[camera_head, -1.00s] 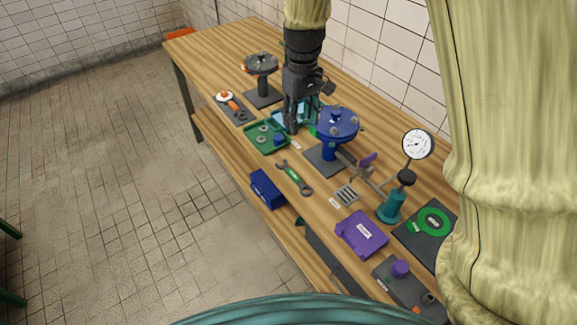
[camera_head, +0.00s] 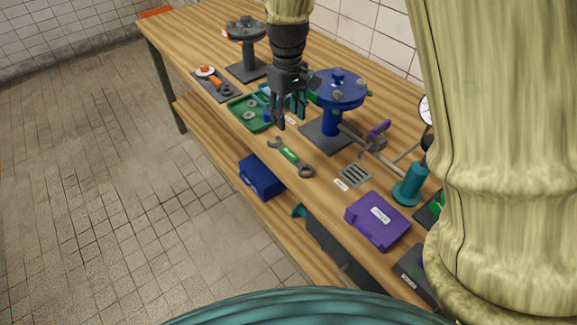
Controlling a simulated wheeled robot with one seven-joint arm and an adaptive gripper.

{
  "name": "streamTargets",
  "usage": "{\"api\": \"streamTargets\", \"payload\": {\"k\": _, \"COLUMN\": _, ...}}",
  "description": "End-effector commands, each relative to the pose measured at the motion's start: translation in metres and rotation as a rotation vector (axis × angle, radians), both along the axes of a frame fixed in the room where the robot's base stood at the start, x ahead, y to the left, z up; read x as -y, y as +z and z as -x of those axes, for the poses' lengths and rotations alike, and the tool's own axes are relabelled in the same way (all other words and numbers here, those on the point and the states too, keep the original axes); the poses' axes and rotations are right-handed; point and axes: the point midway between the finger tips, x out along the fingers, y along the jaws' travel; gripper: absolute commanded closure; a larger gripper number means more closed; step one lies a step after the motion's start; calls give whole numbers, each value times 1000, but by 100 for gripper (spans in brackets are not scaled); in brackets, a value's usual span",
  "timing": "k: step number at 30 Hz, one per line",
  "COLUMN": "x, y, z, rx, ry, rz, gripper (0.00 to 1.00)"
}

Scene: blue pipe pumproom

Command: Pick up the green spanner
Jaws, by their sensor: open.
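The green spanner (camera_head: 289,156) lies flat on the wooden bench near its front edge. It has a green middle and dark grey ends, with an open jaw at the upper left and a ring at the lower right. My gripper (camera_head: 290,122) points down with its fingers apart and nothing between them. It is above the bench, behind the spanner in the picture and apart from it. The fingers partly hide the green tray and a light blue thing behind them.
A blue flanged stand (camera_head: 332,122) rises just right of my gripper. A green tray (camera_head: 243,108) with round parts lies to the left. A grey slotted block (camera_head: 354,175) and a purple box (camera_head: 376,220) lie right of the spanner. A blue box (camera_head: 261,177) sits on the lower shelf.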

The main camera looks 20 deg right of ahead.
Motion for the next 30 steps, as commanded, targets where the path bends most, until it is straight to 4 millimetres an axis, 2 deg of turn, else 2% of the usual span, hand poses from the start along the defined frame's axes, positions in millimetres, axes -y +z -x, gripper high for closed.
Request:
{"api": "streamTargets", "payload": {"k": 1, "x": 0, "y": -15, "z": 0, "rx": 0, "ry": 0, "rz": 0, "gripper": 54}}
{"api": "streamTargets", "payload": {"k": 3, "x": 0, "y": -22, "z": 0, "rx": 0, "ry": 0, "rz": 0, "gripper": 54}}
{"api": "streamTargets", "payload": {"k": 11, "x": -1, "y": -34, "z": 0, "rx": -1, "ry": 2, "rz": 0, "gripper": 54}}
{"api": "streamTargets", "payload": {"k": 21, "x": 0, "y": -75, "z": 1, "rx": -2, "ry": 2, "rz": 0, "gripper": 54}}
{"api": "streamTargets", "payload": {"k": 30, "x": 0, "y": -89, "z": 2, "rx": -2, "ry": 0, "rz": 0, "gripper": 54}}
